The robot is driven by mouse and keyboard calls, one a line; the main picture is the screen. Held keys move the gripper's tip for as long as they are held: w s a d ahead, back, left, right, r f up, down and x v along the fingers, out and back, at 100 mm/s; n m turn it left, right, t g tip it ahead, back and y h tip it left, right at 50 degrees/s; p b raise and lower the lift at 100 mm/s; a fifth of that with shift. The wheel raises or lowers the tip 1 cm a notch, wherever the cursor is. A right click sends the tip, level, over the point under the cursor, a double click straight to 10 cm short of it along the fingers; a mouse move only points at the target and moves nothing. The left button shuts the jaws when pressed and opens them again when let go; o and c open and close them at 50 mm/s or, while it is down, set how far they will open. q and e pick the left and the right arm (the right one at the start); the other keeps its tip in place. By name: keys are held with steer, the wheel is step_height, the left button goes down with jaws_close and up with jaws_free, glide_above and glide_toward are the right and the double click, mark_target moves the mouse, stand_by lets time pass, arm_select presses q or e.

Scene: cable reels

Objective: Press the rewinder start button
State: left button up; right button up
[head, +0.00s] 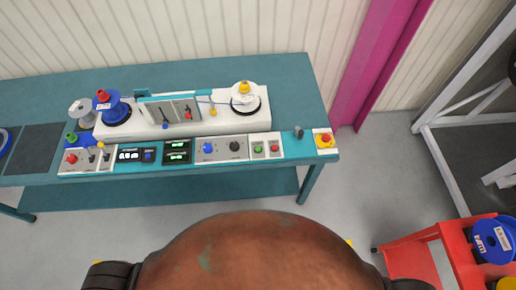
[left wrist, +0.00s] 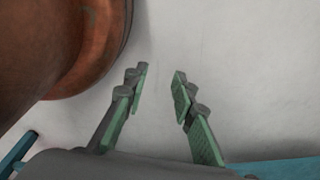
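The start button is probably the green button (head: 257,149) beside a red button (head: 274,148) on a small light box at the front right of the teal bench (head: 290,75). The rewinder (head: 185,112) stands behind it, a long white base with a blue reel (head: 113,107) at left and a white reel (head: 244,97) at right. My left gripper (left wrist: 158,90) shows in the left wrist view, its green-padded fingers apart with nothing between them, over grey floor. It is away from the buttons. Neither gripper shows in the head view.
Other panels with knobs and displays (head: 178,151) line the front edge. A red cart (head: 429,254) with blue reels (head: 493,240) stands at lower right. A magenta post (head: 375,60) rises behind.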

arm_select(q)
jaws_close()
stand_by(1.3)
